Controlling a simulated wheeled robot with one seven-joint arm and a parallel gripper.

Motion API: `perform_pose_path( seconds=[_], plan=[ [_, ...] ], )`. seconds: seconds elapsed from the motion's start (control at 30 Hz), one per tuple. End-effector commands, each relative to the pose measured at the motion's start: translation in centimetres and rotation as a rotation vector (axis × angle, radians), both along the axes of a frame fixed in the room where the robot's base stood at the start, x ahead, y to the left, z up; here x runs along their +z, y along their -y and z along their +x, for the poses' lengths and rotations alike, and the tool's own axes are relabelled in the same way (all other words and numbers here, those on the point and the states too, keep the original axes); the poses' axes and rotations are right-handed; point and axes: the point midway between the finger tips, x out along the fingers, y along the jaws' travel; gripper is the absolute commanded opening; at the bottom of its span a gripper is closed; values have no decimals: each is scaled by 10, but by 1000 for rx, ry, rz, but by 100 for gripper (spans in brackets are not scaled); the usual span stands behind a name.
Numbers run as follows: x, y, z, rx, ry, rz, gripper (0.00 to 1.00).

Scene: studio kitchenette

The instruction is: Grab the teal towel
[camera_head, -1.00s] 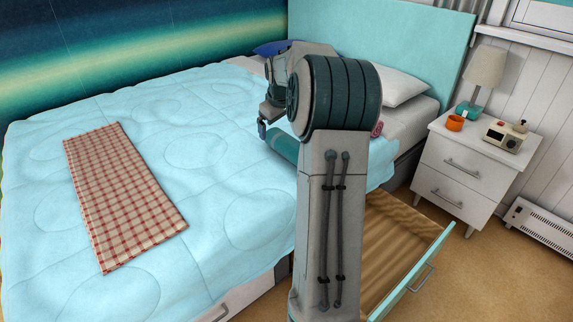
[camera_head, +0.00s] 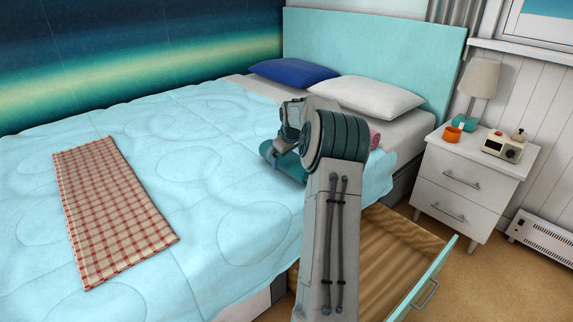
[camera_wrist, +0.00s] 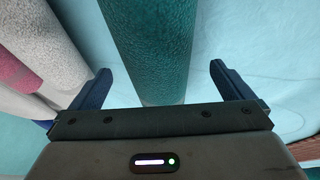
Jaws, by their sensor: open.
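The teal towel (camera_head: 290,164) is a rolled cylinder lying on the light blue quilt, partly hidden by my arm in the head view. In the wrist view the teal towel (camera_wrist: 152,45) runs up the middle of the picture. My gripper (camera_wrist: 158,72) is open, with one dark blue finger on each side of the roll. Clear gaps show between the roll and both fingers. My gripper (camera_head: 274,162) is low over the towel in the head view, mostly hidden behind my wrist.
A grey-white roll (camera_wrist: 48,45) and a pink roll (camera_wrist: 14,72) lie left of the towel in the wrist view. A checked cloth (camera_head: 112,210) lies on the bed's left. An open drawer (camera_head: 385,260) sticks out below the bed, near my arm. A nightstand (camera_head: 470,165) stands at right.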

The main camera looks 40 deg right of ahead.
Motion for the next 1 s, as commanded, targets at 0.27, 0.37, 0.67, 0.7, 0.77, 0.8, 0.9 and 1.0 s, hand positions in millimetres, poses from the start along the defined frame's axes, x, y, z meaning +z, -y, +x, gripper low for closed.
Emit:
perform_pose_path(
  seconds=[0.27, 0.37, 0.67, 0.7, 0.77, 0.8, 0.9, 1.0],
  plan=[
    [-41, 8, 13, 2, -2, 2, 100],
    [-44, 10, 16, 1, 1, 1, 100],
    [-43, 10, 16, 0, 0, 1, 69],
    [-43, 10, 16, 0, 0, 1, 58],
    [-43, 10, 16, 0, 0, 1, 54],
    [-42, 10, 16, 0, 1, 0, 54],
    [-42, 10, 16, 0, 1, 0, 54],
    [-41, 10, 16, 0, 1, 0, 54]
  ],
)
